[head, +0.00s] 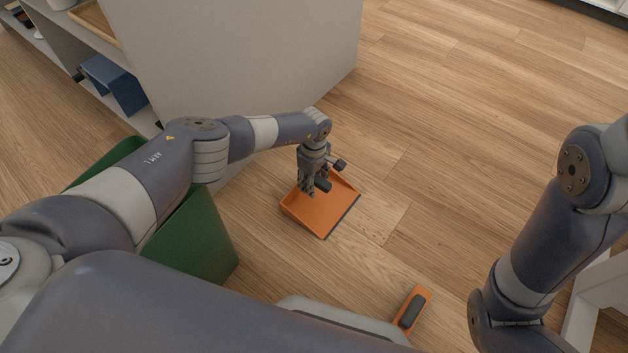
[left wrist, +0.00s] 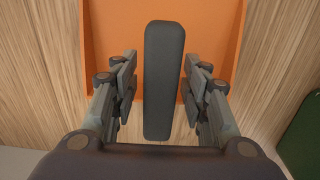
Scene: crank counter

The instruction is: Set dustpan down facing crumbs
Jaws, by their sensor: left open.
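The orange dustpan (head: 323,219) lies on the wooden floor in front of the cabinet end, its dark lip facing lower right in the head view. In the left wrist view, its orange pan (left wrist: 212,30) is at the top and its dark grey handle (left wrist: 163,80) runs down the middle. My left gripper (head: 315,190) is over the dustpan. Its open fingers (left wrist: 160,82) stand on both sides of the handle, with a gap on each side. I see no crumbs in either view. My right arm shows at the right, but its gripper is out of view.
An orange piece with a dark grip (head: 411,309), perhaps a brush, lies on the floor at the lower right. A green bin (head: 196,243) stands under my left arm. The cabinet (head: 240,50) is behind it, with a blue box (head: 113,83) on a shelf. Floor right of the dustpan is clear.

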